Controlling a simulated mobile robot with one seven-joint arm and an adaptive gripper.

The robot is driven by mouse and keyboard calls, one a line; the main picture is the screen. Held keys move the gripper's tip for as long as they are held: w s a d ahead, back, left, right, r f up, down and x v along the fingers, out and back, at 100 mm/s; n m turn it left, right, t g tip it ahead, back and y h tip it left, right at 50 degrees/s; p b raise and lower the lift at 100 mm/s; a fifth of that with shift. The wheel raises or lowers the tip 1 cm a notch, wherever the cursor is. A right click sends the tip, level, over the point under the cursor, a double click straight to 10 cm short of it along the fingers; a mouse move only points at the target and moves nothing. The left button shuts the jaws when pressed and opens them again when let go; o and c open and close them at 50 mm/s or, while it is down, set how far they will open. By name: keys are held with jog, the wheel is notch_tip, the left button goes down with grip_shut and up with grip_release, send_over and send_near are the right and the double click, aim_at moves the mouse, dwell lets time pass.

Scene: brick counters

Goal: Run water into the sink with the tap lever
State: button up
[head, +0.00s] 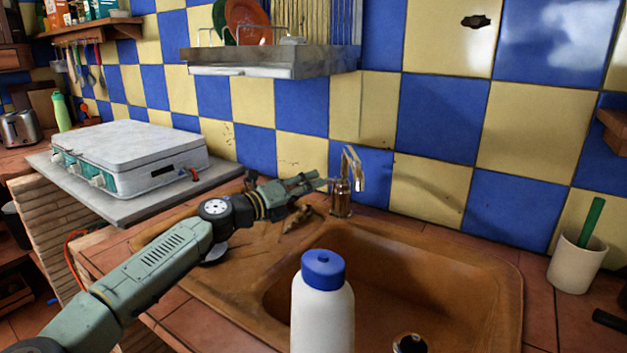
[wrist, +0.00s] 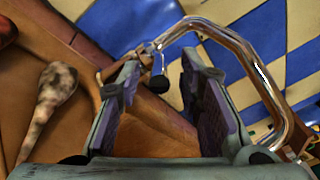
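The metal tap (head: 341,197) stands at the back edge of the brown sink (head: 450,268), against the tiled wall. Its curved chrome spout (wrist: 243,55) fills the upper right of the wrist view. A thin lever with a dark knob (wrist: 160,84) shows between my fingertips in the wrist view. My gripper (head: 318,181) is just left of the tap in the head view. In the wrist view my gripper (wrist: 160,72) is open, one finger on each side of the lever. I cannot tell whether either finger touches it. No running water is visible.
A white bottle with a blue cap (head: 322,300) stands in front of the basin. A grey stove (head: 130,157) is at left. A metal dish rack (head: 270,62) hangs above. A white cup (head: 576,262) stands at right. A mottled object (wrist: 53,97) lies left of my fingers.

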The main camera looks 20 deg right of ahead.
jog(key=shift+x, duration=1.1)
jog(key=shift+c, duration=0.5)
grip_shut()
